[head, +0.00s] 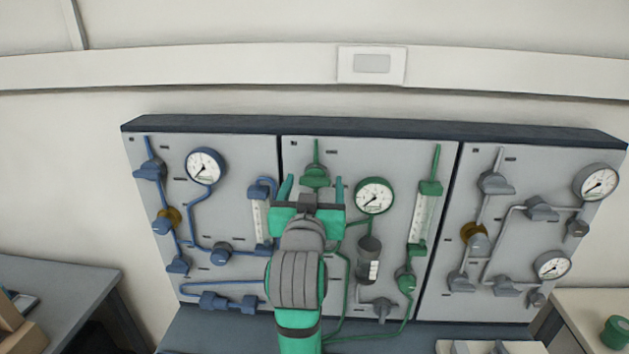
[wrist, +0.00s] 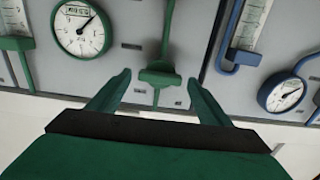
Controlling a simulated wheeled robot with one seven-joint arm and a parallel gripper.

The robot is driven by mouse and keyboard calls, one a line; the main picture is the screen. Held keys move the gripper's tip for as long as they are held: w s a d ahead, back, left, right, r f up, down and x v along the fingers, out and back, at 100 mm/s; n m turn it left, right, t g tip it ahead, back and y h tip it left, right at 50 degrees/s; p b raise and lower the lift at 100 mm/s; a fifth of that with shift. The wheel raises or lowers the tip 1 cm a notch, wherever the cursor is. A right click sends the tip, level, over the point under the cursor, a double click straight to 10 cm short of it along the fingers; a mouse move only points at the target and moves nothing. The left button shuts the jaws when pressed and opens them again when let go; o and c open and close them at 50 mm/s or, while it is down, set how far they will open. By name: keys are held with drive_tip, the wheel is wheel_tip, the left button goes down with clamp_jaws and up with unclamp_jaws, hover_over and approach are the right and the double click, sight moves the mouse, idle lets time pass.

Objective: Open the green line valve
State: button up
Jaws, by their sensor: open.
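A green valve (head: 315,176) sits on the green pipe at the top of the middle panel. In the wrist view the green valve (wrist: 160,78) shows a wide handle lying across the pipe. My gripper (head: 313,184) reaches up in front of the middle panel, just below this valve. In the wrist view my gripper (wrist: 159,80) is open, with one finger on each side of the handle. Nothing is held between the fingers. I cannot tell whether either finger touches the handle.
A green-rimmed gauge (head: 374,195) is close on the right, and it also shows in the wrist view (wrist: 82,29). The blue-line panel (head: 230,270) is on the left, the grey-line panel (head: 520,240) on the right.

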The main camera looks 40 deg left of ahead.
drive_tip(key=shift+x, duration=1.15)
drive_tip(key=c, duration=1)
drive_tip(key=shift+c, duration=0.2)
